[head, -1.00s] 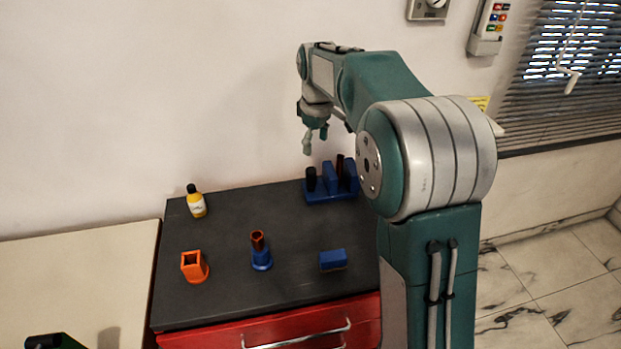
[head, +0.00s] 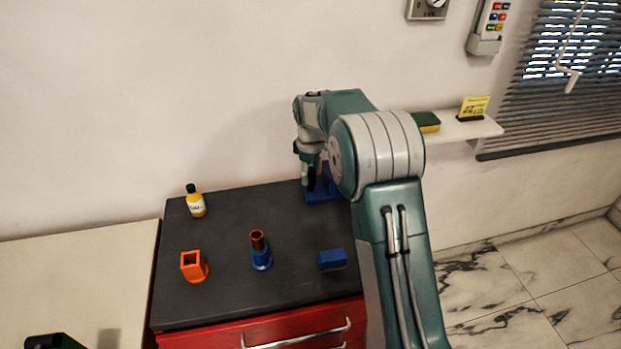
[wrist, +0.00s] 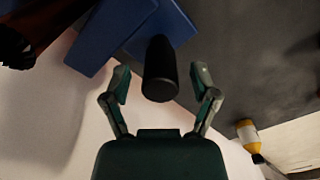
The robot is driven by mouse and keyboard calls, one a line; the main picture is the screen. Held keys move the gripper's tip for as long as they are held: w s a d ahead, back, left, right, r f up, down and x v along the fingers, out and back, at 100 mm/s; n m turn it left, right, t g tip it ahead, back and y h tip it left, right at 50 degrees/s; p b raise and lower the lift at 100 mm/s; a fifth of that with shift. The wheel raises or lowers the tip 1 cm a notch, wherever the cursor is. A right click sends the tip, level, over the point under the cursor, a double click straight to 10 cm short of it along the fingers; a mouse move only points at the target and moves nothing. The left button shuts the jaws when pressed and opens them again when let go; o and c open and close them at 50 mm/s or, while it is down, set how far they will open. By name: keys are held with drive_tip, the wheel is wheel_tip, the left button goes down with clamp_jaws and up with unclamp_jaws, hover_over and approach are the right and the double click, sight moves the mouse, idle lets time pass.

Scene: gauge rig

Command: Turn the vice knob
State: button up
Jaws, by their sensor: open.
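The blue vice (head: 318,195) stands at the back right of the dark bench top, partly hidden behind my arm. It also shows at the top of the wrist view (wrist: 95,38). Its black cylindrical knob (wrist: 160,75) sticks out from the blue body towards my gripper. In the head view the knob (head: 311,179) is just below the fingers. My gripper (wrist: 160,67) is open, with one finger on each side of the knob. Gaps show on both sides, so the fingers do not appear to touch it.
A yellow bottle (head: 196,203), an orange square holder (head: 193,266), a blue stand with a brown tube (head: 260,255) and a blue block (head: 332,260) stand on the bench. A wall shelf (head: 465,128) is at the right.

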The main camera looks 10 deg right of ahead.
drive_tip(key=shift+f, duration=1)
clamp_jaws()
drive_tip(key=shift+m, duration=0.4)
drive_tip(key=m, duration=0.5)
drive_tip(key=shift+f+m, duration=0.1)
drive_tip(key=shift+m, duration=0.3)
drive_tip(key=m, duration=0.6)
drive_tip(key=shift+s, duration=0.1)
drive_tip(key=shift+m, duration=0.4)
